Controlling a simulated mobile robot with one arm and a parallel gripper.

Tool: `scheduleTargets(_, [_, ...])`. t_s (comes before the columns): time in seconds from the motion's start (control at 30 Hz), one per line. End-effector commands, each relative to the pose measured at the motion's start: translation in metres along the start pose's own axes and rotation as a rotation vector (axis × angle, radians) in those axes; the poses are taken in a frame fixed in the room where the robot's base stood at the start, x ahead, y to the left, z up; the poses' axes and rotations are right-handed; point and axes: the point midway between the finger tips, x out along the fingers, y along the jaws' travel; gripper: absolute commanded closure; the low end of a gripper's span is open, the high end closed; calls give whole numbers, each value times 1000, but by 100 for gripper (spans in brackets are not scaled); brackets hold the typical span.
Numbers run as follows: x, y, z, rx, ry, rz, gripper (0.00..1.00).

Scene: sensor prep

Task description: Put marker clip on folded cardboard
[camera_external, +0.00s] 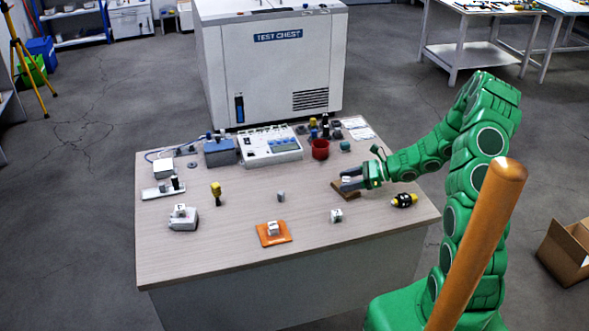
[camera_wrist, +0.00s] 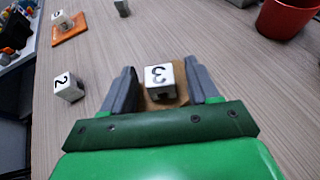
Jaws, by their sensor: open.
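A white block marked 3 (camera_wrist: 159,76), which I take for the marker clip, sits on the brown folded cardboard (camera_wrist: 150,103) in the wrist view. My gripper (camera_wrist: 165,85) is open, with one grey finger on each side of the block and small gaps between. In the external view my gripper (camera_external: 350,182) is low over the brown cardboard (camera_external: 343,192) at the right of the table. The gripper partly hides the cardboard and the block there.
A white block marked 2 (camera_external: 336,215) stands in front. Another block (camera_external: 273,228) sits on an orange pad (camera_external: 284,239).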

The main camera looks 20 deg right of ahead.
Motion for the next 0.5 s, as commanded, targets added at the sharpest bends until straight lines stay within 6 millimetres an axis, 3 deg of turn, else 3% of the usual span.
scheduleTargets(0.17, [-2,0,3,-1,1,-1,40])
scheduleTargets(0.5, [-45,-1,3,-2,-1,-4,40])
